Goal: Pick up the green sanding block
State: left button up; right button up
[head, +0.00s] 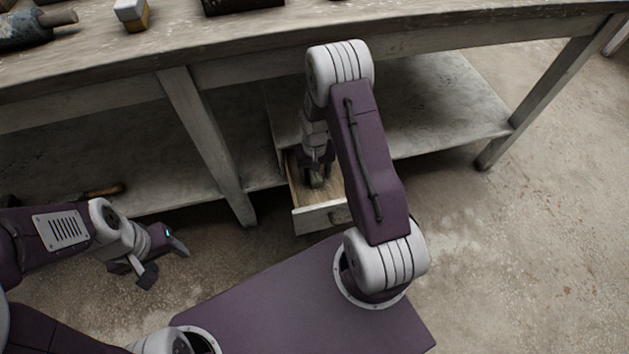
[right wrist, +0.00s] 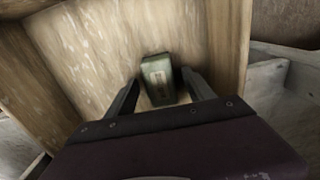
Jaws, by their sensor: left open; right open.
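The green sanding block (right wrist: 158,79) lies on the floor of an open wooden drawer in the right wrist view, with a pale mark on its face. My right gripper (right wrist: 160,85) is open, with one finger on each side of the block's near part. I cannot tell whether the fingers touch it. In the head view my right gripper (head: 316,179) reaches down into the drawer (head: 318,219), and my arm hides much of the inside. My left gripper (head: 166,261) is open and empty, low at the left, away from the drawer.
The drawer is pulled out under a workbench (head: 240,48). Its wooden walls stand close around my right gripper. A bench leg (head: 207,143) stands left of it. A lower shelf (head: 440,110) runs behind. On the bench top are a white and yellow block (head: 132,14) and a dark roller-like tool (head: 25,30).

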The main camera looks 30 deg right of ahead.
jog(key=shift+f, duration=0.15)
grip_shut()
jog(key=shift+r+p, duration=0.65)
jog(key=shift+p, duration=0.2)
jog(key=shift+s+r+p, duration=0.2)
jog(key=shift+s+p, duration=0.05)
jog(key=shift+p, duration=0.1)
jog(key=s, duration=0.1)
jog(key=s+a+p, duration=0.1)
jog(key=s, duration=0.1)
jog(key=shift+p, duration=0.3)
notch_tip(320, 180, up, 13)
jog(key=p, duration=0.6)
jog(key=shift+s+r+p, duration=0.15)
jog(key=shift+r+p, duration=0.05)
jog(key=shift+p, duration=0.15)
